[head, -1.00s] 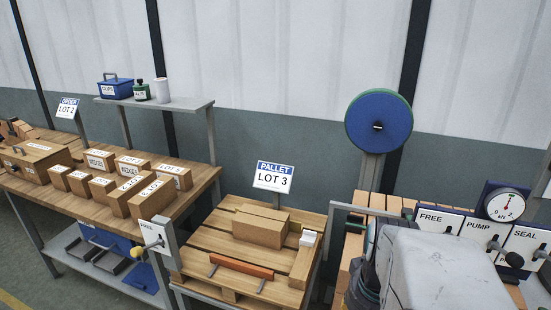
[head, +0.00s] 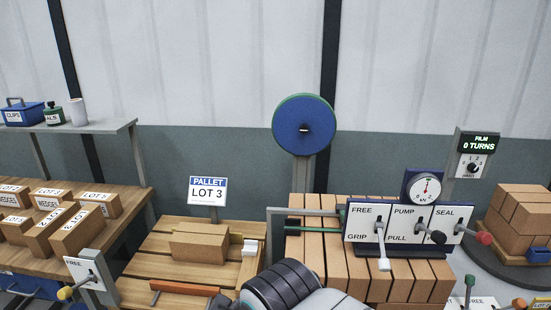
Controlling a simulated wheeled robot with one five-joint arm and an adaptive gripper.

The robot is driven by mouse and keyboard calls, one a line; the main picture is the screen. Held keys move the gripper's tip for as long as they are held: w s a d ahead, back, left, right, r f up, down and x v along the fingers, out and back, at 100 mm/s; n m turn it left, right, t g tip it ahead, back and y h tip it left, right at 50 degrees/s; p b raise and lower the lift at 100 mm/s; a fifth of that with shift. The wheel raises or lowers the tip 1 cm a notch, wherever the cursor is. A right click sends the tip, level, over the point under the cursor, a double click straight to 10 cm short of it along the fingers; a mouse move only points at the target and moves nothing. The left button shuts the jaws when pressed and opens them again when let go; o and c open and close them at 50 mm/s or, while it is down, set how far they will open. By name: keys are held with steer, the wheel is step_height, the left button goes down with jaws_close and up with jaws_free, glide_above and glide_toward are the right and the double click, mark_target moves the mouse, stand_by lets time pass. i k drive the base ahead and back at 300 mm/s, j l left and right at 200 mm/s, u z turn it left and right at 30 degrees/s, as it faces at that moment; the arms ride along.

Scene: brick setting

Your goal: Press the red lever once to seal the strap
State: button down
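The red lever's knob (head: 484,238) sticks out to the right under the SEAL plate (head: 446,222) of the strapping panel. Beside it are a black-knobbed lever (head: 437,237) under PUMP/PULL and a white-handled lever (head: 383,258) under FREE/GRIP, which points down. A round gauge (head: 423,187) sits on top of the panel. A green strap (head: 308,230) runs to the panel's left side, by a row of bricks (head: 335,273). Dark ribbed and grey parts of my arm show at the bottom middle, apart from the red lever. My gripper's fingers are not visible.
A blue reel (head: 304,126) stands behind the bricks. The LOT 3 pallet (head: 160,265) and a brick table (head: 120,190) are at left. A film unit (head: 474,157) reading 0 TURNS and a brick stack (head: 520,216) are at right.

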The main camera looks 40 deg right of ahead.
mark_target(483, 238)
steer(key=z, duration=1.8)
